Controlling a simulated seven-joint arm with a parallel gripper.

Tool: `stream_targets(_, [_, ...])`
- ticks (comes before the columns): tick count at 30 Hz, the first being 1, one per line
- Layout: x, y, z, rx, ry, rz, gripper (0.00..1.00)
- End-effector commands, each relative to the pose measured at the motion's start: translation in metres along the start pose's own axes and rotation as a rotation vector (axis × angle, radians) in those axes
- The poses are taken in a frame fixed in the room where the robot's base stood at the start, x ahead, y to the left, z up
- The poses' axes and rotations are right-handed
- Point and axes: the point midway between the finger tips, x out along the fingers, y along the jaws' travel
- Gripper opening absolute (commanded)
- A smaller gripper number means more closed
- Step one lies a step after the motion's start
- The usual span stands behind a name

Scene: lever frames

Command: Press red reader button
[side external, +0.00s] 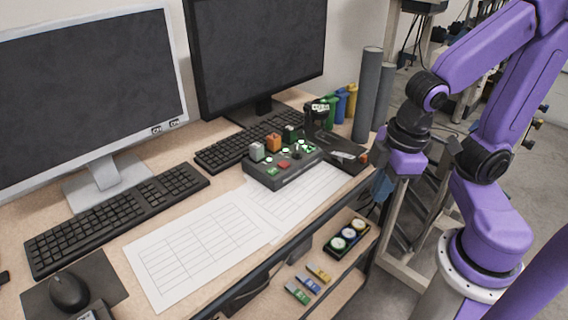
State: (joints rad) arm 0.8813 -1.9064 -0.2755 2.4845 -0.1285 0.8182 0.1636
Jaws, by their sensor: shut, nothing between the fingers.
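A dark control box (285,176) sits on the desk, with a small red button (284,163) low on its top face, among green-lit and grey controls. To its right is a black device (345,150) with a pale card-like strip and a small orange-red part (364,158) at its right end. I cannot tell which red part is the reader button. My gripper (381,190) hangs right of the desk edge, right of and apart from both devices. It is shut and empty; its fingertips are small and partly unclear.
Two monitors (92,95) and keyboards (118,215) fill the back of the desk. Grey cylinders (367,95) stand upright behind the black device. Paper sheets (200,248) lie flat in front. A lower shelf holds a gauge box (347,237) and small colored blocks (308,284).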

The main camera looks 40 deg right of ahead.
Motion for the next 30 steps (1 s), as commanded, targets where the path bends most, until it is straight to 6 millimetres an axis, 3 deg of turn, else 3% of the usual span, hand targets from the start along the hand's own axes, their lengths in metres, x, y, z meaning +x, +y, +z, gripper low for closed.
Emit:
stream_targets(6, [0.002,0.064,-0.053,0.279,0.200,0.147,0.00])
stream_targets(15, [-0.006,0.141,-0.111,0.583,0.487,0.206,0.00])
stream_targets(22, [-0.010,0.186,-0.138,0.756,0.650,0.140,0.00])
stream_targets(30, [-0.004,0.220,-0.148,0.929,0.719,-0.028,0.00])
